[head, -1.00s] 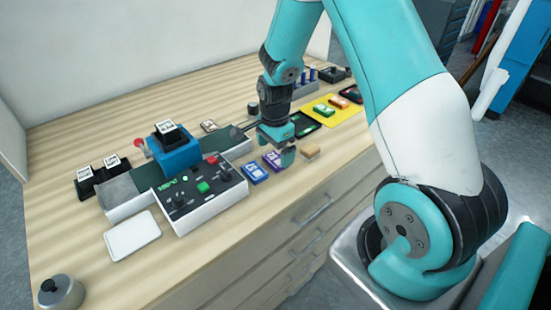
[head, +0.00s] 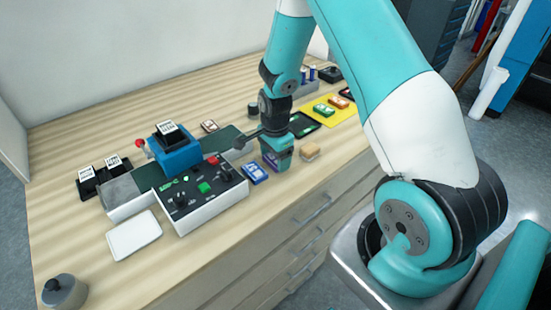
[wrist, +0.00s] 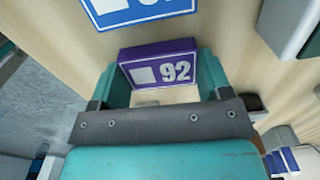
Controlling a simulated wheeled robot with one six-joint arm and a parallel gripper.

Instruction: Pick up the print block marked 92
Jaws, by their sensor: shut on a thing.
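The purple print block marked 92 (wrist: 158,62) sits between the two fingers of my gripper (wrist: 165,77) in the wrist view, its number facing the camera. The fingers are shut on its two sides. In the head view my gripper (head: 277,158) is low over the front part of the table and hides most of the block. Whether the block touches the table I cannot tell.
A blue print block (head: 254,173) lies just left of my gripper, and also shows in the wrist view (wrist: 135,10). A tan block (head: 310,151) lies to the right. A control box (head: 207,195) stands further left. A yellow mat (head: 335,116) lies behind.

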